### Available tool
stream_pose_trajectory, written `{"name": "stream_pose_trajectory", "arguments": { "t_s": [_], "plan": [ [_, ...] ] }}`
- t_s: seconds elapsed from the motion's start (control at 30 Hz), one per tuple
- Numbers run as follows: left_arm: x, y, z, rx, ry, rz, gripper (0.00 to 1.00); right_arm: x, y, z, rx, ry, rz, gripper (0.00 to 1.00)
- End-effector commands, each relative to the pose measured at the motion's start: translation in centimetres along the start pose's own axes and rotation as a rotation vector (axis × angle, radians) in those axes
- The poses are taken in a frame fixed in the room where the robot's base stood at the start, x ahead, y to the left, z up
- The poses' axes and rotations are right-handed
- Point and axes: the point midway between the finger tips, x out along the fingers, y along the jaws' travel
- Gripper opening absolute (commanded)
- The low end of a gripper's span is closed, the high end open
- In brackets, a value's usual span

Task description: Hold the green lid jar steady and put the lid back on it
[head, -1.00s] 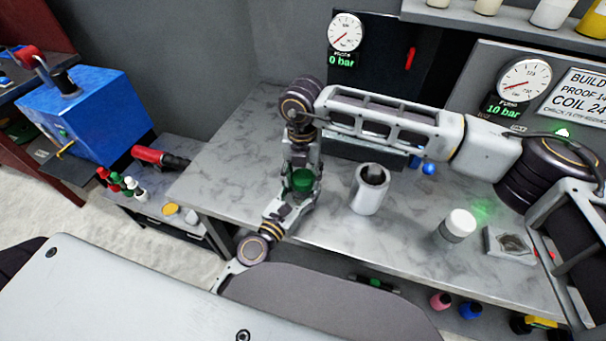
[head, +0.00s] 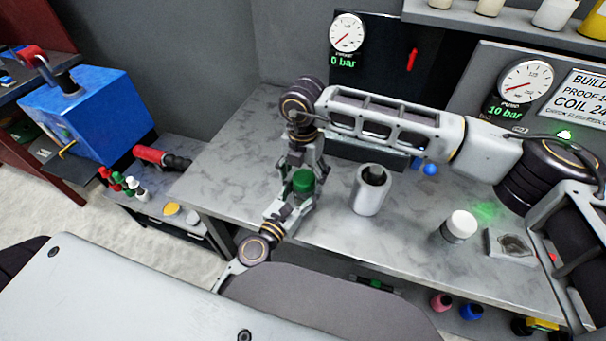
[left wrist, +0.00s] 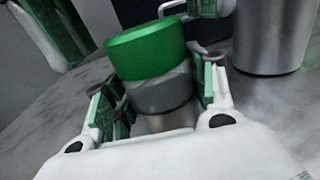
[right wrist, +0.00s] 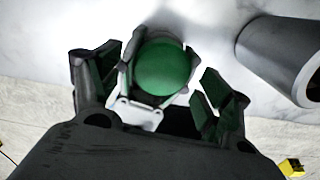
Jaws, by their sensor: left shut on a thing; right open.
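The green lid (head: 303,181) sits on top of the grey jar (left wrist: 160,92), in the left wrist view a little off to the left of the jar's body. I cannot tell whether it is fully seated. My left gripper (head: 297,200) is shut on the jar, its fingers on both sides of the body below the lid. My right gripper (right wrist: 162,65) is open above the jar. In the right wrist view its fingers stand apart on either side of the round lid top, with gaps. The jar's body is mostly hidden in the head view.
A grey metal cup (head: 370,190) with something dark in it stands close to the right of the jar. Further right are a white-capped jar (head: 459,226) and a grey tray (head: 511,245). A blue knob (head: 430,169) lies behind. The bench's left part is clear.

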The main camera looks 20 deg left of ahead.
Motion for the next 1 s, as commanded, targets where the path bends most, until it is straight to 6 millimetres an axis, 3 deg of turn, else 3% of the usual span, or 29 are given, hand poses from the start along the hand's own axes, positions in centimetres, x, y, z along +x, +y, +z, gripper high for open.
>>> {"name": "stream_pose_trajectory", "arguments": {
  "t_s": [0.37,1.0],
  "plan": [
    [0.0,0.1,0.0,0.000,0.001,0.001,0.00,-2.1,0.0,0.0,-0.001,-0.002,0.001,0.78],
    [0.0,0.1,0.0,0.000,0.000,0.001,0.00,-10.8,0.0,0.0,0.000,-0.002,0.000,0.78]
  ]
}}
